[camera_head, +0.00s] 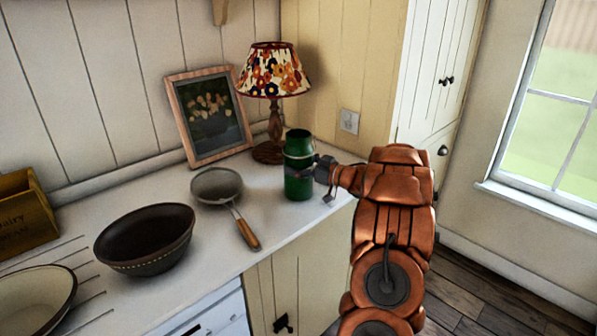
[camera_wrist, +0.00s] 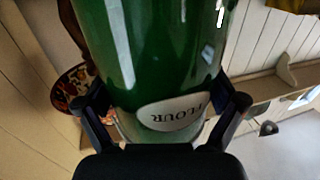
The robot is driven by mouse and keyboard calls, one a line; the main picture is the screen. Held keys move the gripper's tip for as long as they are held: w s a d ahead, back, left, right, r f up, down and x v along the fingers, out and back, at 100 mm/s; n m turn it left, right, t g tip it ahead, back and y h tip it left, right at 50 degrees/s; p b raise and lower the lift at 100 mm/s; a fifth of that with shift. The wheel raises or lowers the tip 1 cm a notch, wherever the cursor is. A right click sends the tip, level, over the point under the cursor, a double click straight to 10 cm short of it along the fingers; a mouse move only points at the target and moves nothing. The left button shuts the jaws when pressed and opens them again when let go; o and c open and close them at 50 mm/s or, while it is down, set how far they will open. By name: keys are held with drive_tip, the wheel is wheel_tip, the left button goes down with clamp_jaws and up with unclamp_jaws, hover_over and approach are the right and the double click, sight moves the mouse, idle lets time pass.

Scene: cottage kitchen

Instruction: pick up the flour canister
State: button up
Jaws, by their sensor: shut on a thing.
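The flour canister (camera_head: 299,165) is a green cylinder near the right end of the white counter, upright in the head view. In the wrist view the canister (camera_wrist: 155,60) fills the upper middle, and its white oval label reads FLOUR upside down. My gripper (camera_head: 312,172) reaches it from the right and is shut on its side. In the wrist view the dark fingers of my gripper (camera_wrist: 165,112) lie on both sides of the canister. I cannot tell whether the canister's base touches the counter.
A lamp with a flowered shade (camera_head: 273,72) and a framed picture (camera_head: 208,115) stand behind the canister. A sieve (camera_head: 218,186) lies to its left. A dark bowl (camera_head: 145,238), a pale basin (camera_head: 33,300) and a wooden box (camera_head: 25,215) are farther left.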

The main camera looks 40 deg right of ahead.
drive_tip(key=shift+c, duration=0.9)
drive_tip(key=shift+r, duration=0.15)
